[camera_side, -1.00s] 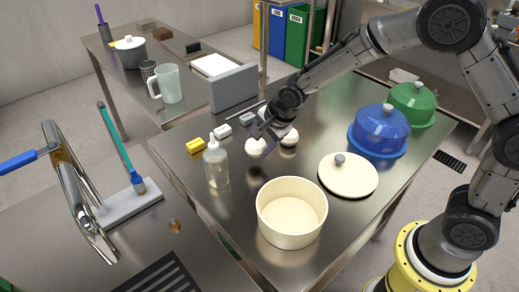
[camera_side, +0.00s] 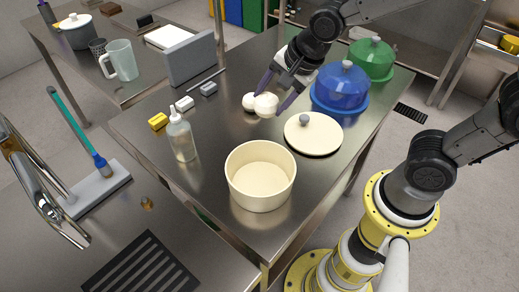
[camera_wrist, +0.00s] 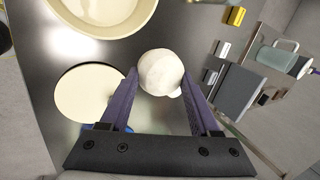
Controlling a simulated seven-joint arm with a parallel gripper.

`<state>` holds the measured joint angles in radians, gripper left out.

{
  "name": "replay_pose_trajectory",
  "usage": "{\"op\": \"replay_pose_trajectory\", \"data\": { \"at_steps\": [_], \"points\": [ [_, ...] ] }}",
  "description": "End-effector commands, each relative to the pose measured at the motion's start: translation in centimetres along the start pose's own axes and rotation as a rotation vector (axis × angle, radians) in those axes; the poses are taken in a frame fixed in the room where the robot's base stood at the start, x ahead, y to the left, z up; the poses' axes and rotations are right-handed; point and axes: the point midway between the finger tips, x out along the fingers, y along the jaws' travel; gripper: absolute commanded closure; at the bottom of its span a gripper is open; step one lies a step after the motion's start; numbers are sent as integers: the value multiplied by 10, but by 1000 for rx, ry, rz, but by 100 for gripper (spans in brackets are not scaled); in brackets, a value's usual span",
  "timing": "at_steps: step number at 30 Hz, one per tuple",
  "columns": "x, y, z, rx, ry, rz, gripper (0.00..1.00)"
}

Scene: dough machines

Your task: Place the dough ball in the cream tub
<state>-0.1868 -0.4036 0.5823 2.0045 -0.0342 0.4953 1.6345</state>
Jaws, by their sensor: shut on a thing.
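My gripper (camera_side: 274,100) is shut on a white dough ball (camera_side: 265,105), held between its purple fingertips. The same ball shows in the wrist view (camera_wrist: 161,72) between the fingers (camera_wrist: 158,85). A second white ball (camera_side: 249,102) is just left of the held ball in the side view. It is mostly hidden behind the held ball in the wrist view. The cream tub (camera_side: 261,192) stands open and empty at the near edge of the table, below my gripper in the side view. Its rim and floor show at the top left of the wrist view (camera_wrist: 100,10).
A cream lid (camera_side: 314,136) lies right of the tub. Blue (camera_side: 340,88) and green (camera_side: 371,60) domes stand behind it. A clear bottle (camera_side: 181,138) stands left of the tub.

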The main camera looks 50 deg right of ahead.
Motion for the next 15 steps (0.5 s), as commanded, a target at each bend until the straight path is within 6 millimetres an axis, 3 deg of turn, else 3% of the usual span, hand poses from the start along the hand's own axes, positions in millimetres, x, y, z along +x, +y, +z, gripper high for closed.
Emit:
{"op": "replay_pose_trajectory", "data": {
  "at_steps": [15],
  "points": [
    [-4, 24, -1, -354, -181, -2, 99]
  ]
}}
